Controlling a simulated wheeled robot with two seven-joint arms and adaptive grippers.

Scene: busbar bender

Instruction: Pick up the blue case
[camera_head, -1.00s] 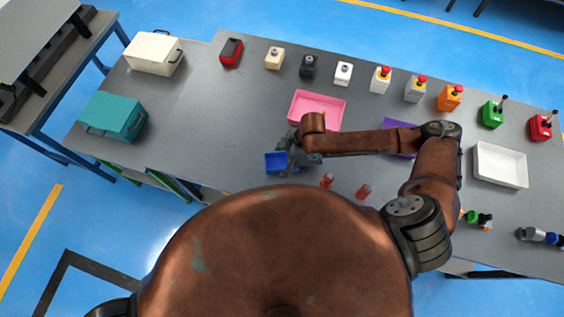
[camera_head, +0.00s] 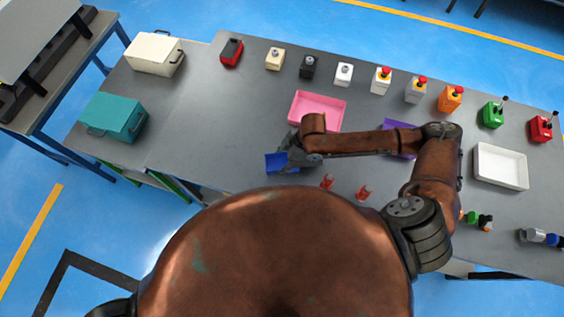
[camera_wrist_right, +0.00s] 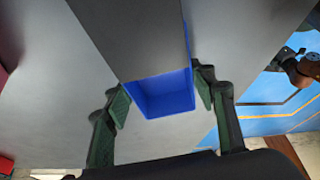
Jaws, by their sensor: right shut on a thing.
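The blue case (camera_head: 276,163) is a small open-topped blue box near the front edge of the grey table, left of the centre in the head view. My right gripper (camera_head: 287,158) is at its right side and covers part of it. In the right wrist view the blue case (camera_wrist_right: 165,96) shows its open inside between the two fingers of my right gripper (camera_wrist_right: 162,98). The gripper is shut on the case. I cannot tell whether the case is clear of the table. My left gripper is not in view.
A pink tray (camera_head: 317,111) lies just behind the gripper, and a purple tray (camera_head: 401,138) is partly behind my right arm. Red pieces (camera_head: 364,193) stand nearby at the front. A teal box (camera_head: 113,117) and white tray (camera_head: 501,166) are farther off. The table left of the case is clear.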

